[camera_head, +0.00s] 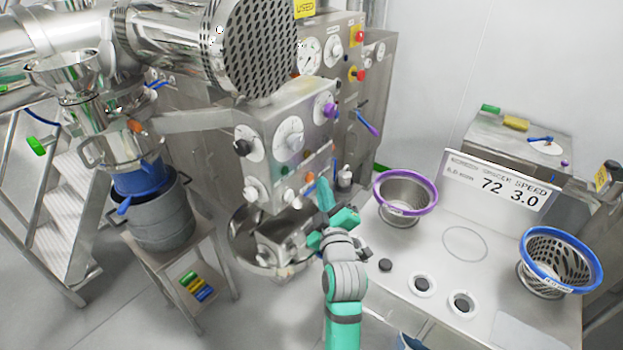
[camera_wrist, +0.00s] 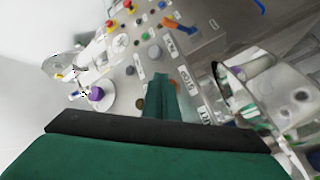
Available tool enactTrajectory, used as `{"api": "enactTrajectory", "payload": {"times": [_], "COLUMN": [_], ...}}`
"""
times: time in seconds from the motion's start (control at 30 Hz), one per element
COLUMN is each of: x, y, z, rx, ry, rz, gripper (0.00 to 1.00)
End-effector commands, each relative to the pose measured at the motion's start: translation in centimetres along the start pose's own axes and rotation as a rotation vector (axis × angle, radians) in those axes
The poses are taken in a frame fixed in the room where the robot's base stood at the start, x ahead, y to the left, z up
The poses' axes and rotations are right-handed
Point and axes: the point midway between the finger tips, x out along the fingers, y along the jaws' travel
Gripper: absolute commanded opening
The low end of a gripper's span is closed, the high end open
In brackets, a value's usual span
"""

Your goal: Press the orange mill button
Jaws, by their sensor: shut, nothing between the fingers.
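My gripper (camera_head: 323,192) is shut and empty, its teal fingers pointing up in front of the grey control box (camera_head: 264,132) in the head view. In the wrist view its fingertips (camera_wrist: 160,80) reach over the panel face, among labelled buttons and knobs. An orange part (camera_head: 309,177) shows on the box just left of the fingertips. The wrist view shows an orange part (camera_wrist: 177,25) beyond the fingertips, looking like a lever. I cannot tell which orange part is the mill button, or whether the fingers touch the panel; the fingers hide part of it.
A steel bench (camera_head: 400,245) at the right carries a purple-rimmed basket (camera_head: 378,184), a blue-rimmed basket (camera_head: 529,258) and a number display (camera_head: 497,187). A steel bowl (camera_head: 240,250) lies below the control box. A purple knob (camera_wrist: 97,94) stands out from the panel.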

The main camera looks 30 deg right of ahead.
Motion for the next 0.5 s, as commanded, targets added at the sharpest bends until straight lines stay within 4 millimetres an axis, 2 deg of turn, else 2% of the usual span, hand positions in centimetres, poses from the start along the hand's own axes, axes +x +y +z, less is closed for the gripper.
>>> {"api": "enactTrajectory", "payload": {"times": [0.5], "x": [-2.9], "y": [2.1], "z": [2.2], "rx": [0.001], "ry": [-0.002], "rz": [0.001], "gripper": [0.0]}}
